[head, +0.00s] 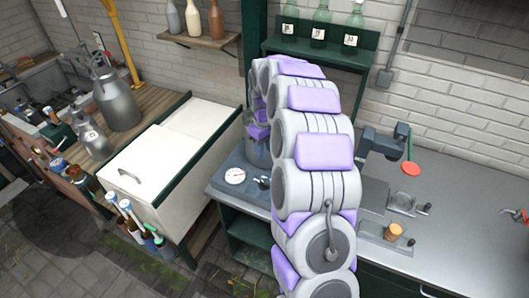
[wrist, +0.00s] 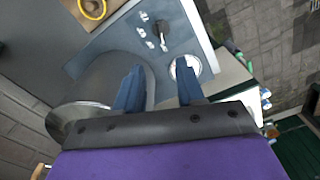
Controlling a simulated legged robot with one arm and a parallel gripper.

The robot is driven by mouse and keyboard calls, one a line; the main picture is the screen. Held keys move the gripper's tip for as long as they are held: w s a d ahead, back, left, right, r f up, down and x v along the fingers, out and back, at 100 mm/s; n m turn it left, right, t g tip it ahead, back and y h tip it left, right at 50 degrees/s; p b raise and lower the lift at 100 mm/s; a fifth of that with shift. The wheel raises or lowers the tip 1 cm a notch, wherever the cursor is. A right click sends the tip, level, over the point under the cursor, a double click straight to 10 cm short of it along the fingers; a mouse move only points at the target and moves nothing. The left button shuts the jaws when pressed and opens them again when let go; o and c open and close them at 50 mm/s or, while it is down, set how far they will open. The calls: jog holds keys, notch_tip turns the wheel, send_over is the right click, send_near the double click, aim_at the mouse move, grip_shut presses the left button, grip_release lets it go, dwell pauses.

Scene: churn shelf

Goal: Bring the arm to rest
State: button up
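My gripper is mostly hidden behind the arm there. In the wrist view my gripper (wrist: 159,80) has two blue fingers spread apart, with nothing seen between them. The fingers point over a blue-grey machine top with a round white dial (wrist: 182,68), small knobs (wrist: 150,32) and a round metal pan (wrist: 80,112). The same dial (head: 235,176) shows left of my arm in the head view.
A white chest (head: 165,165) stands left, with bottles (head: 133,220) along its front. A metal churn (head: 117,98) is on the wooden bench. Shelves hold bottles (head: 319,25) above. A dark stand with a red disc (head: 411,169) is right of my arm. Open floor lies front left.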

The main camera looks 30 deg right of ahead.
dwell(0.4)
jog(key=s+a+r+b, duration=0.1)
jog(key=s+a+r, duration=0.3)
jog(key=s+a, duration=0.3)
jog(key=s+a+r+b, duration=0.25)
jog(key=s+a, duration=0.25)
jog(key=s, duration=0.5)
jog(key=s+a+f+m+g+b, duration=0.1)
jog(key=s+a, duration=0.1)
jog(key=s, duration=0.9)
jog(key=s+a+f+m+b, duration=0.1)
jog(key=s+a+m, duration=0.1)
jog(key=s, duration=1)
jog(key=shift+s+a+f+g, duration=0.15)
jog(key=shift+s+a+g, duration=0.1)
jog(key=shift+g, duration=0.15)
